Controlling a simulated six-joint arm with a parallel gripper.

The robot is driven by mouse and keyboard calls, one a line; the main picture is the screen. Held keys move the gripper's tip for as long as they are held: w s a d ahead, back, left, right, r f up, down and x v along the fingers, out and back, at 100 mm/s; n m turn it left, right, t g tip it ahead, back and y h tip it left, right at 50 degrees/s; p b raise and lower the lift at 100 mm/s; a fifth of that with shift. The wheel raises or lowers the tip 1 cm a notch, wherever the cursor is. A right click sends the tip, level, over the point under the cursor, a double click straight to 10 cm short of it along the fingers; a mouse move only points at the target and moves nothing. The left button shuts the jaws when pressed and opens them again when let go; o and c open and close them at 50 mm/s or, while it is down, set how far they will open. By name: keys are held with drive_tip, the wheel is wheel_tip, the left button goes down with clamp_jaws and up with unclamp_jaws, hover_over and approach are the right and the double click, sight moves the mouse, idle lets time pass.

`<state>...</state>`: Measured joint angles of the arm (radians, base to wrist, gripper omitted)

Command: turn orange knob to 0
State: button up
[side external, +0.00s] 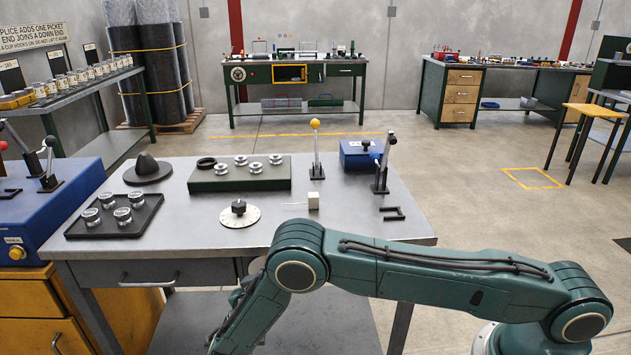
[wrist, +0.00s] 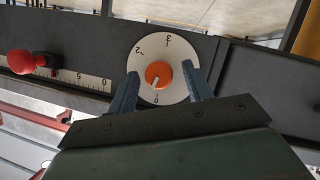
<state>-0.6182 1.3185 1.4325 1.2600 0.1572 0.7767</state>
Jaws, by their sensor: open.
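In the wrist view, the orange knob (wrist: 158,74) sits at the centre of a round white dial (wrist: 178,50) on a dark panel. The dial bears upside-down figures, a 2 and a 3 among them on the far side. A small figure on the near side looks like a 0, but it is too small to be sure. A pale mark on the knob points toward that near side. My gripper (wrist: 162,84) is open, with one finger left and one right of the knob, and gaps show on both sides. I cannot make out the orange knob in the side view.
A red-headed knob (wrist: 22,62) stands left of the dial, beside a numbered scale (wrist: 85,78). On the steel table (side external: 345,232) are a black knob on another white dial (side external: 238,212), a jar tray (side external: 115,216) and a yellow-topped lever (side external: 316,150).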

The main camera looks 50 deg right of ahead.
drive_tip(key=s+a+r+m+t+y, duration=0.1)
drive_tip(key=s+a+r+m, duration=0.2)
drive_tip(key=s+a+r, duration=0.45)
drive_tip(key=s+d+r+n+g+y, duration=0.1)
drive_tip(key=s+d+r+g+y, duration=0.1)
drive_tip(key=d+r, duration=0.4)
drive_tip(key=s+d+r+n+g+y, duration=0.1)
drive_tip(key=s+d+r+y, duration=0.3)
drive_tip(key=r, duration=0.8)
drive_tip(key=shift+s+d+r+n+g, duration=0.15)
drive_tip(key=shift+s+d+n+g, duration=0.15)
drive_tip(key=shift+s+d+g, duration=0.65)
idle(1.2)
drive_tip(key=shift+s+d, duration=0.1)
